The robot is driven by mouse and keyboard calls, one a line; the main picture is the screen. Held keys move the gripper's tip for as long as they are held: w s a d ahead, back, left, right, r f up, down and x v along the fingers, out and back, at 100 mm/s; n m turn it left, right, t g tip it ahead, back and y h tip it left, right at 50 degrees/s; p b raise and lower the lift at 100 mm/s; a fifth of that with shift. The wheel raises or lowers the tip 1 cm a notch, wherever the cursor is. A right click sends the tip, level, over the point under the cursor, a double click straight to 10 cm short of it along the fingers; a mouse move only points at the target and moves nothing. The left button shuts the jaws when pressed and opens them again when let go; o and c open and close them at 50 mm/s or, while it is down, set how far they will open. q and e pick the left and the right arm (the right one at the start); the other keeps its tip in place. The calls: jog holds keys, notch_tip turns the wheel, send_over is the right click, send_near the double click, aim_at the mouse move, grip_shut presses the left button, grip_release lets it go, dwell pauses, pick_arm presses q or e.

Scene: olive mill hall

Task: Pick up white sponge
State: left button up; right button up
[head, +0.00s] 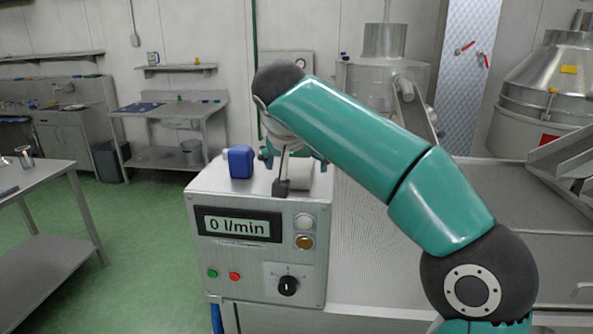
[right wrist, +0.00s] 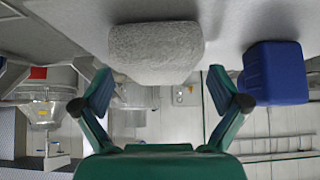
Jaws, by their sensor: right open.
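The white sponge (right wrist: 155,50) is a rough, pale block in the upper middle of the right wrist view, which is upside down. It rests on the top of a grey control box (head: 260,182). In the head view a pale part of the sponge (head: 301,171) shows behind my right gripper (head: 287,174). In the right wrist view my right gripper (right wrist: 160,104) is open and empty, with its fingers apart to either side of the sponge's line. I cannot tell the exact gap to the sponge. My left gripper is not in view.
A blue container (head: 239,162) stands on the box left of the gripper; it also shows close beside a finger in the wrist view (right wrist: 275,73). The box front carries a display (head: 238,226) and a dark knob (head: 288,286). A metal table (head: 35,180) stands at left.

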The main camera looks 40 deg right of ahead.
aim_at(296, 164)
jog(key=shift+w+d+f, duration=0.15)
jog(key=shift+d+f, duration=0.1)
jog(key=shift+f, duration=0.15)
jog(key=c, duration=1.1)
jog(key=shift+r, duration=0.1)
jog(key=shift+c, duration=0.2)
notch_tip(296, 164, up, 8)
jog(key=p, duration=0.3)
jog(key=shift+w+r, duration=0.1)
jog(key=shift+r, duration=0.7)
